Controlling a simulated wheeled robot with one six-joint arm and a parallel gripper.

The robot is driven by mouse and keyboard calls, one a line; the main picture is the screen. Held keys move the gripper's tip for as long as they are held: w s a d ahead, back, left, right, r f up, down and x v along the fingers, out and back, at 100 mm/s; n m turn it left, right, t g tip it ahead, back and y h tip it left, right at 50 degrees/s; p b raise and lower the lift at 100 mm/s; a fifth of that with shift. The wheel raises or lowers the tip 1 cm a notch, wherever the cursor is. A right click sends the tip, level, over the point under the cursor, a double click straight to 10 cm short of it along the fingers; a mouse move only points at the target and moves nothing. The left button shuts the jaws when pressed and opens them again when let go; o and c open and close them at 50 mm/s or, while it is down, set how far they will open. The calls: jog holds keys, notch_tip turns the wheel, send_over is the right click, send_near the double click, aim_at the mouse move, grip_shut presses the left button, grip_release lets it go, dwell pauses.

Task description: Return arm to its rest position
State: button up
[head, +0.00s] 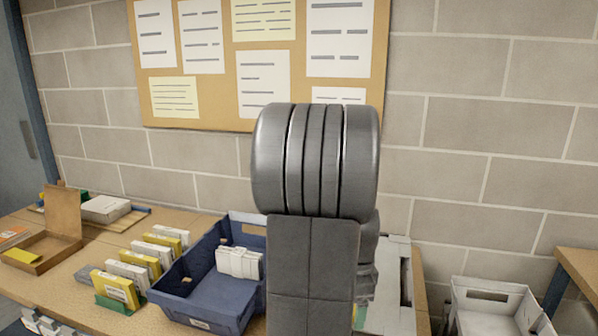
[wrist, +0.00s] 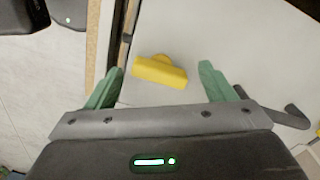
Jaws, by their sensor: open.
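My arm rises in the middle of the head view, with its dark grey links in front of the table and the wall; the gripper itself is hidden there. In the wrist view my gripper (wrist: 158,88) shows two green fingers spread wide apart, with nothing between them in contact. A yellow piece (wrist: 159,72) shows beyond the fingers against a pale surface, apart from both; I cannot tell what it is.
On the table (head: 60,280) stand a blue bin (head: 205,315) with a white box (head: 238,263) inside, a row of yellow and white boxes (head: 120,285), and an open cardboard box (head: 62,215). A white crate (head: 490,322) is at lower right. A notice board (head: 215,100) hangs on the block wall behind.

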jog(key=n+b, duration=0.1)
jog(key=n, duration=0.6)
jog(key=n+b, duration=0.1)
jog(key=n, duration=0.5)
jog(key=shift+r, duration=0.15)
dwell(0.6)
